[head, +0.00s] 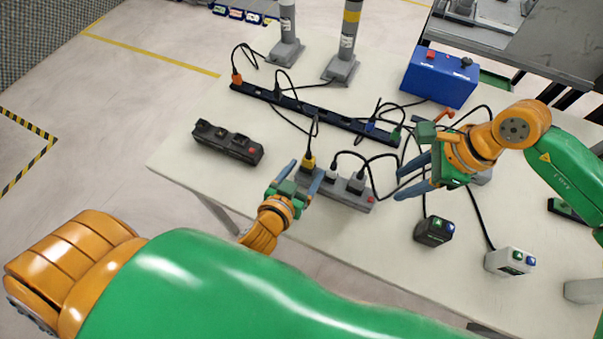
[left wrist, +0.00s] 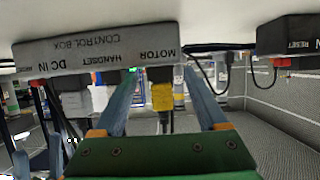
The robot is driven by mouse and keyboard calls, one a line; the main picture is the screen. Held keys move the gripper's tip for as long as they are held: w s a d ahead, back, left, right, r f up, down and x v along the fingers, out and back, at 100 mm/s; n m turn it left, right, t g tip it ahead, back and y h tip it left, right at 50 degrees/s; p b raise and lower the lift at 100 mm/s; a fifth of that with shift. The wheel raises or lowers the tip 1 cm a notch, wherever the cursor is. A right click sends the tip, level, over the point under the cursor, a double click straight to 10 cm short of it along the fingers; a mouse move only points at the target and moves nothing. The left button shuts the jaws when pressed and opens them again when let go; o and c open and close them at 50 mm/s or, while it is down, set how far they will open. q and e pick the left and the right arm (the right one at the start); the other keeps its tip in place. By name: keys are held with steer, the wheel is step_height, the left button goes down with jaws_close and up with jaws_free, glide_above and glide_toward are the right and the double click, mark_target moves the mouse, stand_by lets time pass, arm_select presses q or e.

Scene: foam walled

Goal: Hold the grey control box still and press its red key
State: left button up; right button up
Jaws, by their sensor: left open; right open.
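The grey control box (head: 343,193) lies on the table, with a white, a grey and a yellow plug on its far side. Its red key (head: 371,199) shows at its right end. In the left wrist view the control box (left wrist: 100,47) appears upside down, lettered DC IN, HANDSET and MOTOR. My left gripper (head: 301,178) is open at the box's left end, near the yellow plug (head: 309,161). In the left wrist view that plug (left wrist: 162,97) appears between the fingers; contact cannot be told. My right gripper (head: 413,176) is open and empty, to the right of the box.
A dark box (head: 227,142) with a red button lies left; it also shows in the left wrist view (left wrist: 288,35). Behind are a long black power strip (head: 318,113) and a blue box (head: 440,77). A black (head: 434,232) and a white switch box (head: 508,261) stand front right. Loose cables cross the table.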

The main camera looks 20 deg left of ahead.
arm_select(q)
jaws_close()
arm_select(e)
jaws_close()
stand_by(1.6)
